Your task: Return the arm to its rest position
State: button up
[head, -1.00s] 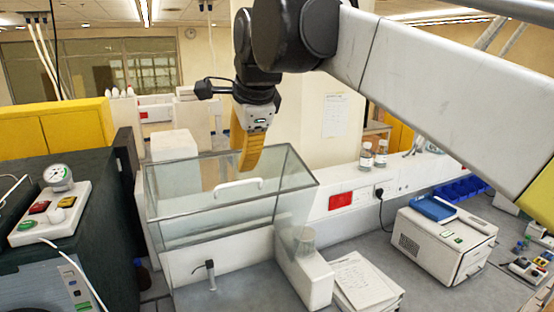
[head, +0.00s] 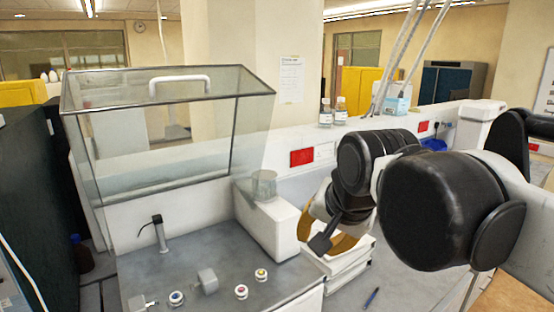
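My arm comes in from the right edge and is folded, with its large black joints in the middle right of the head view.
A clear hood (head: 165,130) with a white handle stands raised at the left. Small knobbed items (head: 241,292) lie on the bench below it. Two bottles (head: 333,112) stand on the ledge.

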jog(key=s+d+f+n+b, duration=0.1)
jog(key=s+d+f+b, duration=0.2)
jog(key=f, duration=0.8)
jog(key=s+d+f+n+h+b, duration=0.1)
jog(key=s+d+f+n+b, duration=0.1)
jog(key=s+d+f+b, duration=0.2)
jog(key=s+d+f+n+b, duration=0.1)
jog(key=s+d+f+b, duration=0.3)
jog(key=f, duration=1.4)
jog(key=b, duration=0.4)
jog(key=shift+s+n+t+h+b, duration=0.25)
jog(key=shift+n+t+h+b, duration=0.05)
jog(key=shift+b, duration=0.05)
